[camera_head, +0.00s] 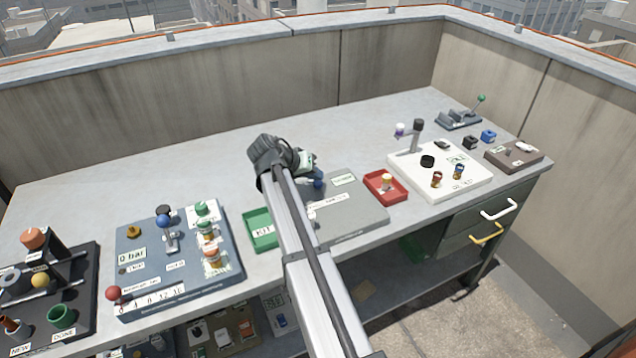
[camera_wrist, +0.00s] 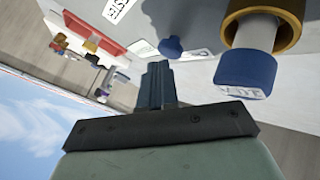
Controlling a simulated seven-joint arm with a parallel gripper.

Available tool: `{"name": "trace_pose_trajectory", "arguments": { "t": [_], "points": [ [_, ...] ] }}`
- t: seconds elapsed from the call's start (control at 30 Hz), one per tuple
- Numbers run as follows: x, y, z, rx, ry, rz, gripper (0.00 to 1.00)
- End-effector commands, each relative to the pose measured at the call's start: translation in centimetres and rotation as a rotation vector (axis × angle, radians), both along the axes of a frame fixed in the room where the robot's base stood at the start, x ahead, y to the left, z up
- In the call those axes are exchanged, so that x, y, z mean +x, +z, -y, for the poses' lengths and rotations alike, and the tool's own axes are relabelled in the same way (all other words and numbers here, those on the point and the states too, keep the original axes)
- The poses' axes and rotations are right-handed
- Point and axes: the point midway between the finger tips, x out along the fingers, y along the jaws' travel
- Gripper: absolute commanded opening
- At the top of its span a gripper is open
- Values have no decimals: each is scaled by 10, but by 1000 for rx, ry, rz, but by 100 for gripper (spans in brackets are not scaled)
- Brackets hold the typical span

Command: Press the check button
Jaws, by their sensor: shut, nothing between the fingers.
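My gripper (camera_wrist: 158,72) is shut and empty in the wrist view, its fingers pointing toward the grey panel. In the head view my gripper (camera_head: 308,172) is partly hidden by my wrist, over the grey panel (camera_head: 352,222). A round blue knob (camera_wrist: 171,46) lies just beyond the fingertips in the wrist view; a blue round part (camera_head: 318,184) also shows beside my gripper in the head view. A larger blue-ended cylinder (camera_wrist: 245,75) with a gold collar is to the right of the fingers. I cannot read which part is the check button, nor tell whether the fingers touch anything.
A green tray (camera_head: 262,240) lies left of the grey panel and a red tray (camera_head: 386,198) right of it. A blue-grey board (camera_head: 140,262) with valves stands further left. A white board (camera_head: 405,178) with small parts is at right. A concrete wall runs behind.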

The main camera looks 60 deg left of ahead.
Motion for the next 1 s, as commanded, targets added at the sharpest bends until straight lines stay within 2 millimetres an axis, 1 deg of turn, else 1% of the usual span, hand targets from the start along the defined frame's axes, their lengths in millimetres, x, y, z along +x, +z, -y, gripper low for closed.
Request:
{"name": "trace_pose_trajectory", "arguments": {
  "t": [1.0],
  "points": [
    [0,-9,0,-2,0,-1,0]
  ]
}}
